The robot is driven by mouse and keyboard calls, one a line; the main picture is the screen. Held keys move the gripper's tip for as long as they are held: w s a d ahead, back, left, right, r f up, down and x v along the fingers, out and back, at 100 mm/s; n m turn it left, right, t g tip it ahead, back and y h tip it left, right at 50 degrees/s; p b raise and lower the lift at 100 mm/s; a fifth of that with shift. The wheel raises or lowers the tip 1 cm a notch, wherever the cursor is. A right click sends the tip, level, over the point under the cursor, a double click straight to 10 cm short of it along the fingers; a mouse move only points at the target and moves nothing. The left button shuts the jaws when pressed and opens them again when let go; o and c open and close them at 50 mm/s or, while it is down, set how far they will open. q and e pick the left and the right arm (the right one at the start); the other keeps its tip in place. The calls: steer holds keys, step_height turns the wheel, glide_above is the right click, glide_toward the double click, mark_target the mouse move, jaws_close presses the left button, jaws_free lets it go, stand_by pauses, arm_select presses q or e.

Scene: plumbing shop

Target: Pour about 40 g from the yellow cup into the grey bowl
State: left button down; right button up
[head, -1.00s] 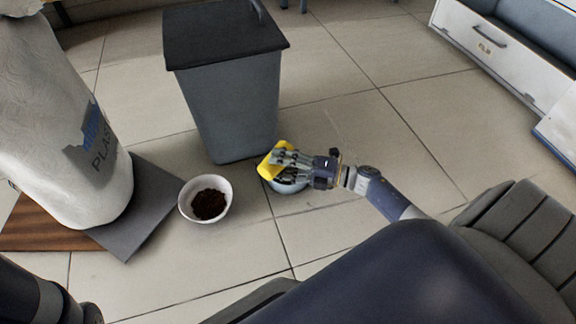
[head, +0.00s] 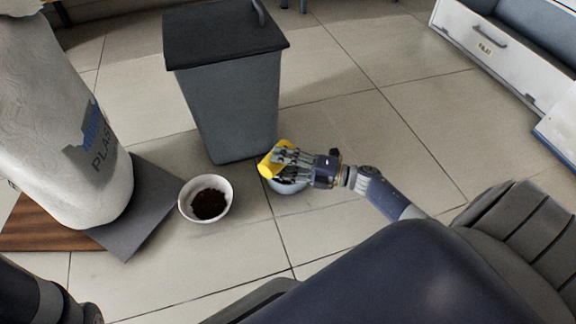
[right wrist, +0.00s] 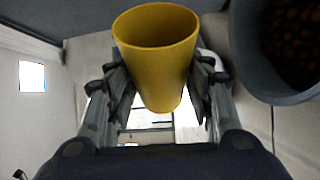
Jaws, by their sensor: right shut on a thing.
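My right gripper (head: 284,161) is shut on the yellow cup (head: 267,167), which is tilted above the grey bowl (head: 290,189). The gripper and cup hide much of this bowl in the head view. In the right wrist view the cup (right wrist: 157,50) sits between the two fingers (right wrist: 160,95). Its visible inside wall is bare yellow, and its deeper inside does not show. A grey bowl rim (right wrist: 243,70) with brown pieces inside shows at the right of that view. No falling stream can be made out. My left gripper is not in view.
A white bowl (head: 225,208) with dark brown grains stands on the floor left of the grey bowl. A grey bin (head: 235,110) with a dark lid stands just behind. A large white sack (head: 70,130) rests at left on a grey slab (head: 150,205).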

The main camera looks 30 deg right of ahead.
steer(key=shift+w+d+r+m+t, duration=0.15)
steer(key=shift+d+r+m+t, duration=0.2)
steer(key=shift+m, duration=0.55)
stand_by(1.8)
